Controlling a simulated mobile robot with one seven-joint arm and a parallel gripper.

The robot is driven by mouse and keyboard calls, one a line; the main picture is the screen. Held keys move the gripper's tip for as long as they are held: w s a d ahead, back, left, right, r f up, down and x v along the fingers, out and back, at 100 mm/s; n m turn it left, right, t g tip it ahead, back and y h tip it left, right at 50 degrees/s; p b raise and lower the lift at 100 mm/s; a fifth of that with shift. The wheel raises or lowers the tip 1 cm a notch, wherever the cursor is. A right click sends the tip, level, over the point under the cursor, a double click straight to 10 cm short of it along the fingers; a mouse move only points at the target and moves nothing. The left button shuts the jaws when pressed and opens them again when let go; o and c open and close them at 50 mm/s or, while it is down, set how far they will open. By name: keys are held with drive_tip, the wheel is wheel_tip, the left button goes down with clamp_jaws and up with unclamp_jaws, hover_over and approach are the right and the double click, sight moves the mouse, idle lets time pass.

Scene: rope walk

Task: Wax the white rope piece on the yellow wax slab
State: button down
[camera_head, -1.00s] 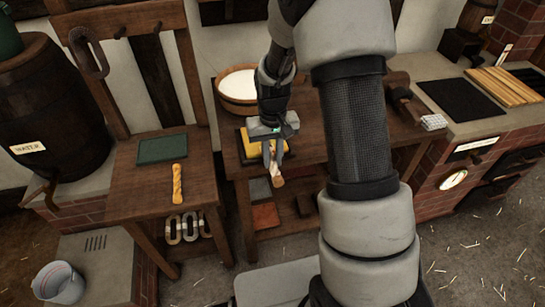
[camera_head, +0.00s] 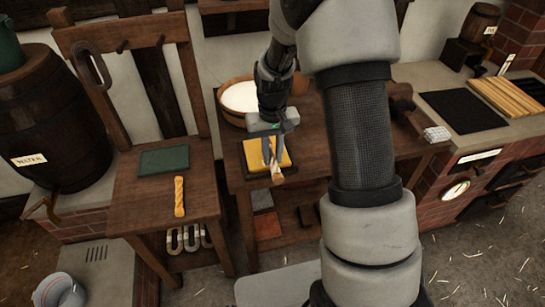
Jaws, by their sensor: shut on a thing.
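The yellow wax slab (camera_head: 285,158) lies in a dark tray on the wooden bench, in front of the bowl of white stuff. My gripper (camera_head: 273,160) points down over the slab and partly hides it. It is shut on a short, pale tan piece (camera_head: 278,176), which looks like the white rope piece. The lower end of that piece shows below the fingers, near the slab's front edge. I cannot tell whether it touches the slab.
A wooden bowl (camera_head: 221,107) stands behind the slab. On the left table lie a yellow twisted rope piece (camera_head: 179,196) and a green slab (camera_head: 163,160). A stove top with a dark plate (camera_head: 458,110) is at the right. A bucket (camera_head: 58,290) stands at lower left.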

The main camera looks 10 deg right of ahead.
sight(272, 157)
drive_tip(key=shift+r+p, duration=1.35)
drive_tip(key=shift+r, duration=1)
